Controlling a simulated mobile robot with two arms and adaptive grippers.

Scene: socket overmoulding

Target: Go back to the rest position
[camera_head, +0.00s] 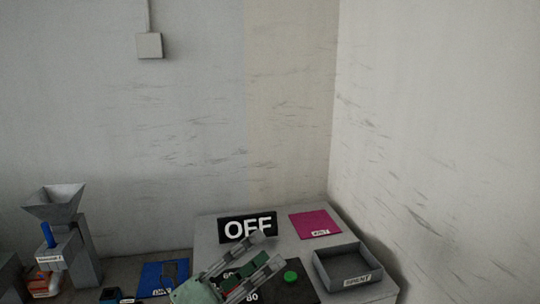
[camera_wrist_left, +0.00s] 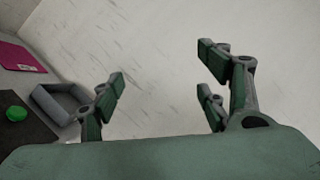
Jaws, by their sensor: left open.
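My left gripper (camera_head: 267,252) is at the bottom middle of the head view, over the near part of the grey table. Its fingers are spread apart and nothing shows between them. In the left wrist view the open fingers (camera_wrist_left: 165,95) have only the pale wall behind them. The gripper partly covers a dark panel (camera_head: 291,294) with a green button and a black sign (camera_head: 236,228) reading OFF. My right gripper is in neither view.
A grey open tray (camera_head: 374,285) stands at the table's right, with a magenta mat (camera_head: 315,224) behind it. A grey hopper machine (camera_head: 85,257) and a blue mat (camera_head: 151,282) are at left. Walls close off the back and right. The air above the table is free.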

